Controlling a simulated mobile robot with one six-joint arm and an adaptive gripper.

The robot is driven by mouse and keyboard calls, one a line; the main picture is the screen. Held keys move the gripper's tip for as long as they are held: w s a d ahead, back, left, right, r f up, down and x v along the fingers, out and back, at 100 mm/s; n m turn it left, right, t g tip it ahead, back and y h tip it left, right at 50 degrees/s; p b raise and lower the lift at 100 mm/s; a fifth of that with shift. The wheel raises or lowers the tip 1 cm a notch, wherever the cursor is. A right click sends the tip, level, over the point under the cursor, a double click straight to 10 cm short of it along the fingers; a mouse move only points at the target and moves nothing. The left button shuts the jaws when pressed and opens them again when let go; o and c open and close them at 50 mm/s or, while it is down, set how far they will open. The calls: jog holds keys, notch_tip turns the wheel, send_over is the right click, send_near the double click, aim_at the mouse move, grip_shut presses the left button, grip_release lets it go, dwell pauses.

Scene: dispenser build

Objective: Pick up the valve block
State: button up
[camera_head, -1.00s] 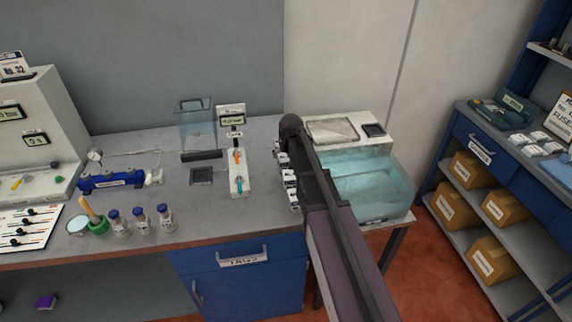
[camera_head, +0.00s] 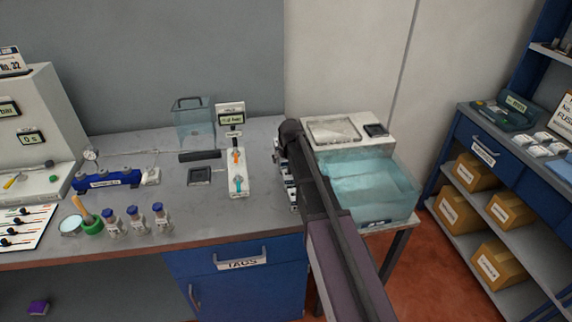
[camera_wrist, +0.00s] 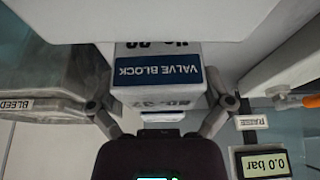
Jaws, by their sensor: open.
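The valve block (camera_wrist: 158,72) is a pale block with a blue "VALVE BLOCK" label that reads upside down in the wrist view. My gripper (camera_wrist: 162,103) is open, with one finger on each side of the block's lower part in the picture. I cannot tell whether either finger touches it. In the head view my arm covers the gripper, and I cannot tell the valve block apart among the small white and dark pieces (camera_head: 293,192) beside the arm.
A gauge display reading 0.0 bar (camera_wrist: 264,163) and a grey "BLEED" part (camera_wrist: 35,85) flank my gripper. A clear water tank (camera_head: 375,188) stands right of my arm. A display stand (camera_head: 232,125) and several vials (camera_head: 137,220) stand on the bench to the left.

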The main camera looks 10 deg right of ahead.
jog(key=shift+c, duration=0.2)
jog(key=c, duration=1.1)
jog(key=shift+r, duration=0.2)
notch_tip(320, 180, up, 10)
jog(key=p, duration=1)
jog(key=shift+f, duration=0.25)
jog(key=shift+f, duration=0.1)
jog(key=shift+f+b, duration=0.25)
jog(key=shift+b, duration=0.15)
jog(key=shift+d, duration=0.1)
